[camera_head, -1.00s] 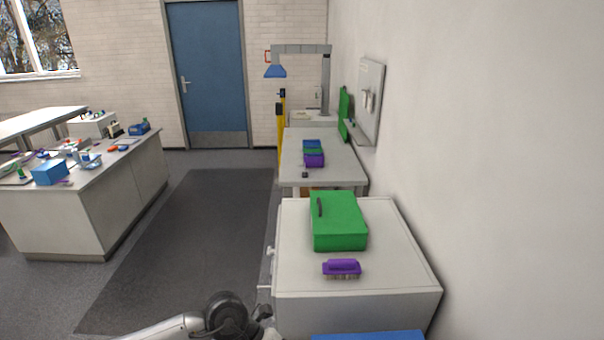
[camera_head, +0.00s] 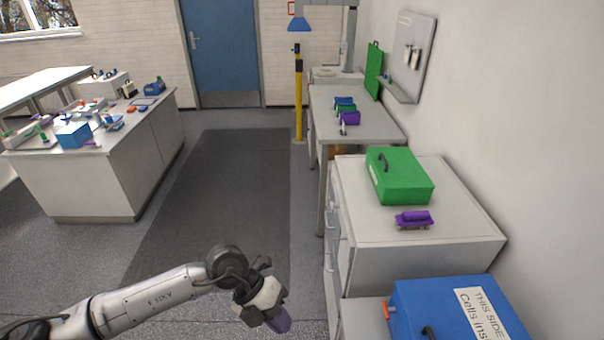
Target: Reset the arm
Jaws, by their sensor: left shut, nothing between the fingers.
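My left arm comes in from the lower left, and my left gripper (camera_head: 276,318) hangs over the floor at the bottom middle. It is shut and empty, with its purple fingertips pointing down and to the right. It is apart from the cabinet and the blue box to its right. My right gripper is not in the picture.
A blue box (camera_head: 420,308) with a white label sits at the lower right. A white cabinet (camera_head: 420,244) behind it bears a green case (camera_head: 402,178) and a purple brush (camera_head: 414,219). A bench (camera_head: 98,180) with several items stands left. The dark floor mat (camera_head: 215,190) is clear.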

